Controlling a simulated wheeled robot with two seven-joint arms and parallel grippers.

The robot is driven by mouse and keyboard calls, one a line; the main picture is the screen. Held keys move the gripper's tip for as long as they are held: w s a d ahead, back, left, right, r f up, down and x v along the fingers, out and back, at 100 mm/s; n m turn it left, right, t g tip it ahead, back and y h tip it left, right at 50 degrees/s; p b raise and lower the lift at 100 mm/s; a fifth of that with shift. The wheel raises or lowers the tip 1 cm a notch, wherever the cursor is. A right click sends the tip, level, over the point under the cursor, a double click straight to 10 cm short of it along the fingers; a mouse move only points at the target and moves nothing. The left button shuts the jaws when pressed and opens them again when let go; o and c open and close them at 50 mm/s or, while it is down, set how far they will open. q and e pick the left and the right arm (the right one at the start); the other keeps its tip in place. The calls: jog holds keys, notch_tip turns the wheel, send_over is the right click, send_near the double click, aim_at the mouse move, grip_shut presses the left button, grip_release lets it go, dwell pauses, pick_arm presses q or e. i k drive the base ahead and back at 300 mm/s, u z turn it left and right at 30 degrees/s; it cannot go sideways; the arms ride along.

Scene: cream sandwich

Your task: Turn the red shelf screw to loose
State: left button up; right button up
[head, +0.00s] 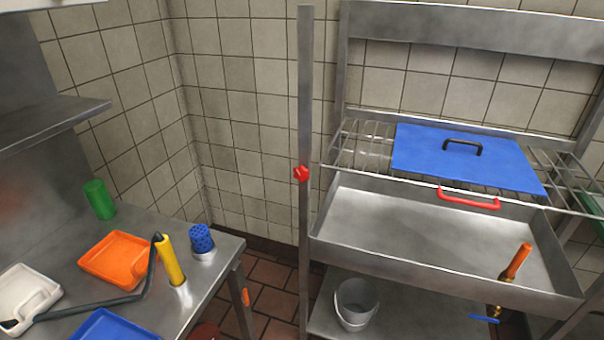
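The red shelf screw (301,173) is a small red knob on a steel upright post (305,90) in the middle of the head view. It sits at about the height of the wire shelf (362,150) to its right. Its turn position, tight or loose, cannot be told from this view. Nothing touches the screw. Neither of my grippers shows in the head view.
Right of the post, a blue lid (450,165) with a black handle lies on the wire shelf. Left, a steel counter (215,265) holds trays, including an orange one (103,262).

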aim_at(301, 172)
jog(key=u, duration=0.05)
jog(key=k, duration=0.5)
jog(key=z, duration=0.85)
jog(key=i, duration=1.05)
jog(key=u, duration=0.6)
jog(key=i, duration=0.75)
jog(key=u, duration=0.8)
